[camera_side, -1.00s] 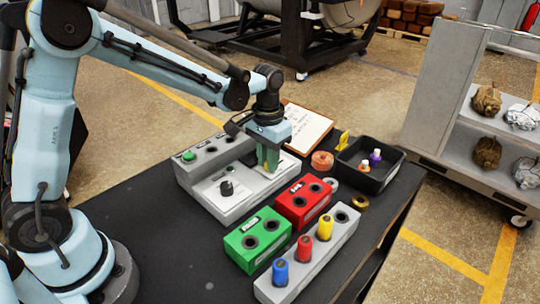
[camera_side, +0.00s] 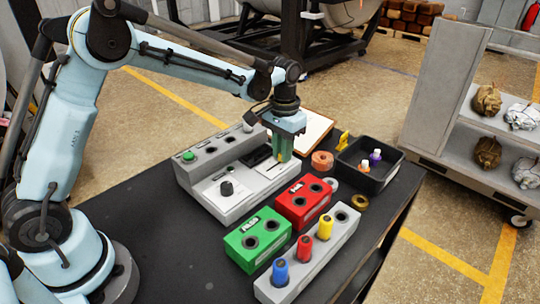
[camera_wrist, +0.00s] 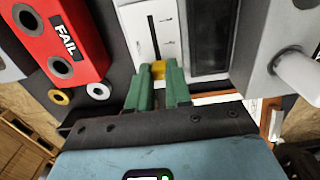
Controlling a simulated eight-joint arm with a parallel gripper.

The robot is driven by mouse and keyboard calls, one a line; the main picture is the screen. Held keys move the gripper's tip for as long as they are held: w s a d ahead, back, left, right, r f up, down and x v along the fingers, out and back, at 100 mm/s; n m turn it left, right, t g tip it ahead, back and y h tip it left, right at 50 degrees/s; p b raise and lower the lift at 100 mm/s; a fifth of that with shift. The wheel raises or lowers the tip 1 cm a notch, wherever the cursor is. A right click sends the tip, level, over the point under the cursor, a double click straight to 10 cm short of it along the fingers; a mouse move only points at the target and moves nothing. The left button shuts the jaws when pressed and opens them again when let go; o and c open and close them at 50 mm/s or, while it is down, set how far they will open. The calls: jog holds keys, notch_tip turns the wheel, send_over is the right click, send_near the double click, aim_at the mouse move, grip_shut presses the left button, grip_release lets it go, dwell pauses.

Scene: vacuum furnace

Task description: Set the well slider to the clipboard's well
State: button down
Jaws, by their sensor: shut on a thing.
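My gripper (camera_wrist: 158,88) has green fingers and is shut on the yellow slider knob (camera_wrist: 158,70). The knob sits at the near end of a dark slot in the white slider panel (camera_wrist: 138,32), with small marks beside the slot. In the side view my gripper (camera_side: 279,156) stands over the right end of the grey console (camera_side: 232,205), where the slider panel (camera_side: 262,171) is. The clipboard (camera_side: 313,127) lies behind my gripper, partly hidden by it. Its writing cannot be read now.
The console also has a black knob (camera_side: 226,188) and a green button (camera_side: 189,156). In front are a red FAIL block (camera_side: 303,203), a green block (camera_side: 257,240) and a grey rack (camera_side: 344,232) with coloured cylinders. A black tray (camera_side: 372,181) stands to the right.

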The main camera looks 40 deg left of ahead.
jog(key=shift+w, duration=0.25)
jog(key=c, duration=1)
grip_release()
jog(key=shift+c, duration=0.2)
jog(key=shift+s, duration=0.1)
notch_tip(320, 180, up, 12)
jog(key=shift+r, duration=0.1)
